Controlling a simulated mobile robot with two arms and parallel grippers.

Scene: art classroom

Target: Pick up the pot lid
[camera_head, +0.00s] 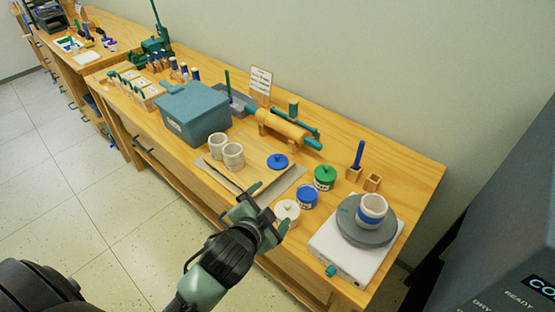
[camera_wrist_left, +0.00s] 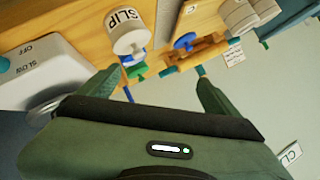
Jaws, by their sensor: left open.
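A blue pot lid (camera_head: 278,161) with a small knob lies on a grey board on the workbench. It also shows in the left wrist view (camera_wrist_left: 185,41). A blue pot (camera_head: 307,197) stands to its right, near a green pot (camera_head: 324,177) with a green lid. A white jar (camera_head: 287,211) marked SLIP (camera_wrist_left: 127,33) stands at the front. My left gripper (camera_head: 271,206) is open and empty, beside the white jar and on the near side of the blue lid, apart from the lid. My right gripper is not in view.
Two pale cups (camera_head: 232,155) stand left of the lid. Behind are a rolling pin (camera_head: 283,130) and a teal box (camera_head: 194,113). A banded cup (camera_head: 372,209) stands on a grey wheel (camera_head: 352,229) at right. A dark cabinet (camera_head: 495,220) stands right of the bench.

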